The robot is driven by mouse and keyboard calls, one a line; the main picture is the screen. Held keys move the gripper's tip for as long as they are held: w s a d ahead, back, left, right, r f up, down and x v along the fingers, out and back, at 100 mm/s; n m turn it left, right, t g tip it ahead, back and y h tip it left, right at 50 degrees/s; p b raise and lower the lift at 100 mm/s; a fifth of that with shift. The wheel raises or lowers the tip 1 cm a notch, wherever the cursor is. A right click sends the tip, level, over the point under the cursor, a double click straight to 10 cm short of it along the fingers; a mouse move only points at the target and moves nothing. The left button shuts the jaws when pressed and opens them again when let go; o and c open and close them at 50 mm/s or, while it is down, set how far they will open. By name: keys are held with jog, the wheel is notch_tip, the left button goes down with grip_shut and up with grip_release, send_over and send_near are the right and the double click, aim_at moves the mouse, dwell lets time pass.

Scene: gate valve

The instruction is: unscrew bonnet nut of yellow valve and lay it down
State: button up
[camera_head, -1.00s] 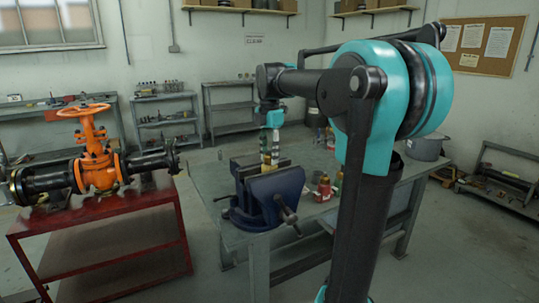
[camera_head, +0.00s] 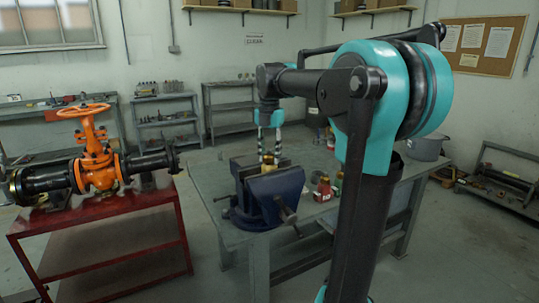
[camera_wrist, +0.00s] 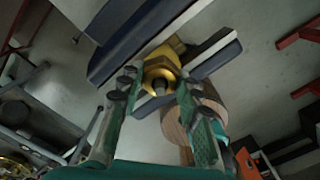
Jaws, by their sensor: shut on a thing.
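The yellow brass valve (camera_head: 268,169) is clamped in the blue bench vise (camera_head: 275,190) on the grey workbench. In the wrist view the valve's hexagonal bonnet nut (camera_wrist: 158,72) shows with a stem in its middle. My gripper (camera_head: 269,160) points down over the vise. In the wrist view my gripper (camera_wrist: 155,82) has one green-padded finger on each side of the nut and is shut on it. The exact contact at the fingertips is partly hidden. The nut looks seated on the valve body between the vise jaws.
A red bottle (camera_head: 324,188) and small containers stand right of the vise. The grey workbench (camera_head: 210,183) has bare top left of it. An orange gate valve (camera_head: 97,160) sits on a red table (camera_head: 130,207) further left. A brown wood-grained round thing (camera_wrist: 203,108) lies beside the right finger.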

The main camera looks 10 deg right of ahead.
jog(key=n, duration=0.4)
jog(key=shift+n, duration=0.3)
jog(key=shift+r, duration=0.15)
jog(key=shift+r, duration=0.35)
jog(key=shift+r, duration=2.05)
jog(key=shift+r, duration=0.35)
jog(key=shift+r, duration=0.35)
jog(key=shift+w+f, duration=0.1)
